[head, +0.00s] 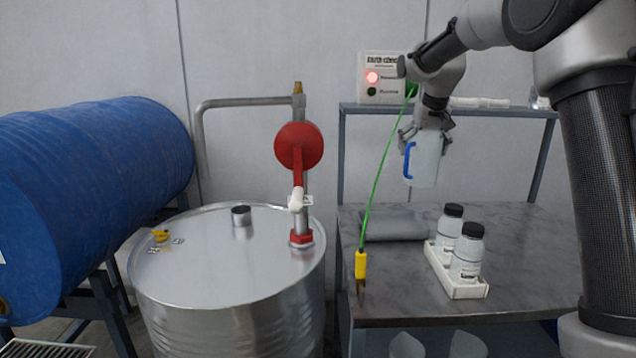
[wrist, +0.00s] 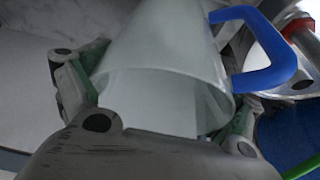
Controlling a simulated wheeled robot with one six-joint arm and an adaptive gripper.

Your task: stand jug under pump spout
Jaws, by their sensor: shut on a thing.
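The jug (head: 423,160) is a pale translucent vessel with a blue handle on its left side in the head view. My gripper (head: 426,140) is shut on it from above and holds it in the air over the bench. In the wrist view the jug (wrist: 165,70) fills the space between the fingers, and its blue handle points right. The red hand pump (head: 299,147) stands on the steel drum (head: 200,270), left of the jug. The jug is apart from the pump and the bench.
A green cable with a yellow clamp (head: 361,265) hangs by the bench's left edge. A blue drum (head: 90,190) lies at left.

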